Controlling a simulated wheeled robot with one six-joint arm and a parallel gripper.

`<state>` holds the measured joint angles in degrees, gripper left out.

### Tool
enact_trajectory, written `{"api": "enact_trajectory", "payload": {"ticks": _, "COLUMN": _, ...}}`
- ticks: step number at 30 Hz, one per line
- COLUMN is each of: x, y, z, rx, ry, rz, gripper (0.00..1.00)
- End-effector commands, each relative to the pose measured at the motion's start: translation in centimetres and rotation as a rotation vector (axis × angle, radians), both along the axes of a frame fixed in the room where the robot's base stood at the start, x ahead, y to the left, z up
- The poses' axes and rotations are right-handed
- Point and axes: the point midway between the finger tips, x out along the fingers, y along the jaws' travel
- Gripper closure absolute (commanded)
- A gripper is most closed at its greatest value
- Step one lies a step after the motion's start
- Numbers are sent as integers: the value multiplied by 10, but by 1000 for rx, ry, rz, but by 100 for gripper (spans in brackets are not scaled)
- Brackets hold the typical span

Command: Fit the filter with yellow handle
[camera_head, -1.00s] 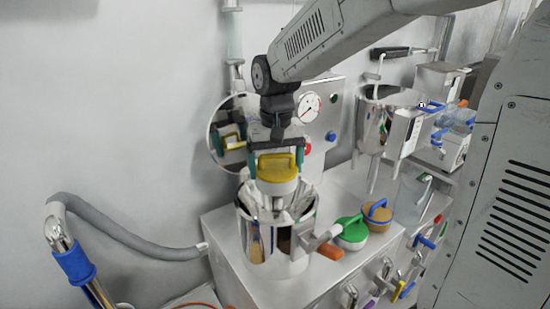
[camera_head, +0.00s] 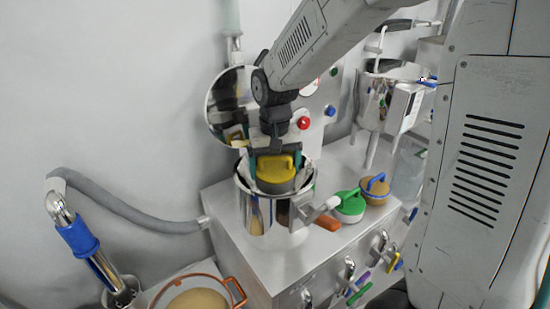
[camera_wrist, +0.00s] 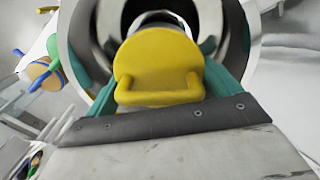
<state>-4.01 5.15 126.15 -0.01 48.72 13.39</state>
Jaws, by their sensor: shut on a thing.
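The filter with the yellow handle (camera_head: 275,172) is at the mouth of the open steel vessel (camera_head: 249,215), its yellow top near rim height. My gripper (camera_head: 276,160) is above it, with its green fingers shut on the filter, one on each side. In the wrist view the yellow top and its loop handle (camera_wrist: 160,92) sit between the fingers, and the vessel's round opening (camera_wrist: 246,40) lies around and beyond. The filter's lower part is hidden inside the vessel, so I cannot tell whether it touches a seat there.
A green-topped filter (camera_head: 349,204) and a tan one with a blue handle (camera_head: 376,188) stand on the steel cabinet right of the vessel. The vessel's round lid (camera_head: 226,92) is swung open behind. An orange-tipped handle (camera_head: 328,222) sticks out at the vessel's right.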

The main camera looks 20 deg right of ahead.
Motion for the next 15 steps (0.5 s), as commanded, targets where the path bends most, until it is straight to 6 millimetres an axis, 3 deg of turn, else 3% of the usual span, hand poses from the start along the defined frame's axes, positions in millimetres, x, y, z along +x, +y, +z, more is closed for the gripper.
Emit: {"api": "enact_trajectory", "payload": {"ticks": 15, "x": 0, "y": 0, "z": -40, "rx": 0, "ry": 1, "rz": 0, "gripper": 37}}
